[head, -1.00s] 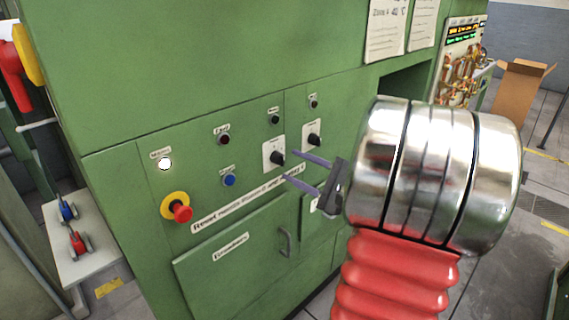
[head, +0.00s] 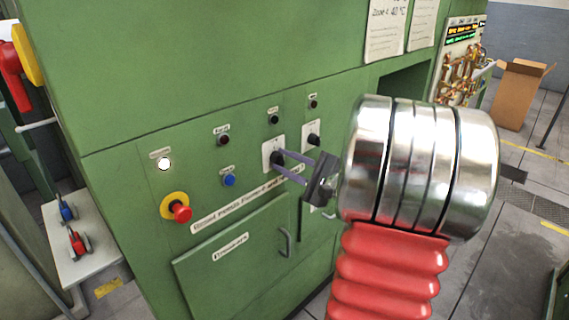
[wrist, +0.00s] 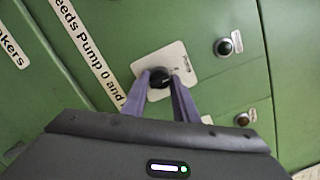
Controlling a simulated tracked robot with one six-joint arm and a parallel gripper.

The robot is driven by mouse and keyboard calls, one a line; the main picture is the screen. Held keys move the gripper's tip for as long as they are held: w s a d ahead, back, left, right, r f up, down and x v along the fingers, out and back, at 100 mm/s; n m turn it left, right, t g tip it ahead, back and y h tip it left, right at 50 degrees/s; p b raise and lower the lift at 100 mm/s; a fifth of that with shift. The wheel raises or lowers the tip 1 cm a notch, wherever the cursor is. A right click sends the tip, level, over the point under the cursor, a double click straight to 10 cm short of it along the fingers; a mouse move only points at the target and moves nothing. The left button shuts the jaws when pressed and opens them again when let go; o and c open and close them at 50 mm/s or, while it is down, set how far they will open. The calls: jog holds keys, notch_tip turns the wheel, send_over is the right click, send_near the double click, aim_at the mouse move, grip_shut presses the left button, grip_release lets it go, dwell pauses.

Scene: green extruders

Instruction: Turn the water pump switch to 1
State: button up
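Two black rotary switches on white plates sit side by side on the green panel. The left switch plate (head: 268,147) is at my fingertips, and the right switch (head: 313,140) is free. I cannot read which one is the water pump's. My gripper (head: 275,160) has its two purple-grey fingers apart, reaching to the left switch. In the wrist view, the black knob (wrist: 159,79) lies between the fingertips (wrist: 161,76), with a finger on either side. Whether the fingers press on it is unclear. The knob's setting and plate markings are largely hidden.
A red emergency button (head: 181,212) on a yellow ring, a blue button (head: 229,180) and a lit white lamp (head: 164,164) are to the left. Small dark buttons (head: 223,140) sit above. A door handle (head: 286,241) sticks out below.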

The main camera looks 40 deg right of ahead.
jog(key=c, duration=0.5)
jog(key=shift+a, duration=0.3)
jog(key=shift+d, duration=0.15)
jog(key=shift+f, duration=0.1)
jog(key=m, duration=0.6)
jog(key=m+t, duration=0.1)
jog(key=m, duration=0.4)
jog(key=shift+f+m+h, duration=0.2)
jog(key=shift+m+h, duration=0.2)
jog(key=shift+r, duration=0.1)
dwell(0.6)
